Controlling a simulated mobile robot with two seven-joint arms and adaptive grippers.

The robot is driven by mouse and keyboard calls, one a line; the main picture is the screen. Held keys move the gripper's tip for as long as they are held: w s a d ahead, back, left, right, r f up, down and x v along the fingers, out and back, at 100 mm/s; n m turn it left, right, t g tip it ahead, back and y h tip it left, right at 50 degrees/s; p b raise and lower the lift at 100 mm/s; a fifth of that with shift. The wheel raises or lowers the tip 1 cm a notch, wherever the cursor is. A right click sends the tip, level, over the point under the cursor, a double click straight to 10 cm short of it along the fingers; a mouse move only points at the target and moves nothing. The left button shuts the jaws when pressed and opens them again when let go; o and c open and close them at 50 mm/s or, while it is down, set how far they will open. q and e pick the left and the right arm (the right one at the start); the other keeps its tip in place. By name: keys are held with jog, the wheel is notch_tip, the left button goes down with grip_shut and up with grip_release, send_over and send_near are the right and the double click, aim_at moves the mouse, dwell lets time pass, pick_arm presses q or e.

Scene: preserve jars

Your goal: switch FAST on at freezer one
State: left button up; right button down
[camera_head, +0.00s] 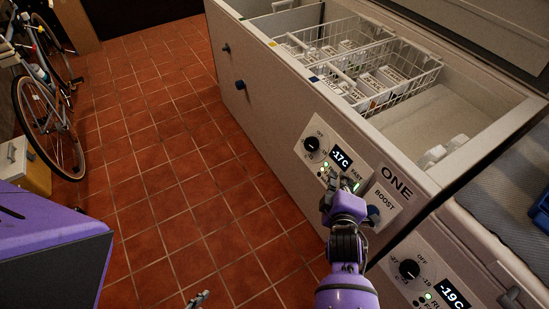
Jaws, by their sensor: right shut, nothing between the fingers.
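Freezer one (275,95) is the pale chest at centre right, marked ONE, with its top open. Small green lights show near the display and by my fingers. My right gripper (339,184) is shut and empty, its fingertips at the panel just below the display and FAST label. It hides part of the panel, and I cannot tell whether it touches. Only tips of my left gripper (198,300) show at the bottom edge.
A second freezer panel (425,262) with a -19°C display (453,295) is at lower right. A bicycle (45,115) stands at left. The tiled floor (165,150) between is clear.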

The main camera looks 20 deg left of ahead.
pick_arm(q)
jog(key=shift+w+r+p, duration=0.7)
jog(key=shift+r+p, duration=0.05)
jog(key=shift+r, duration=0.05)
pick_arm(e)
jog(key=shift+s+r, duration=0.2)
jog(key=shift+r, duration=0.3)
pick_arm(q)
jog(key=shift+s+f, duration=0.15)
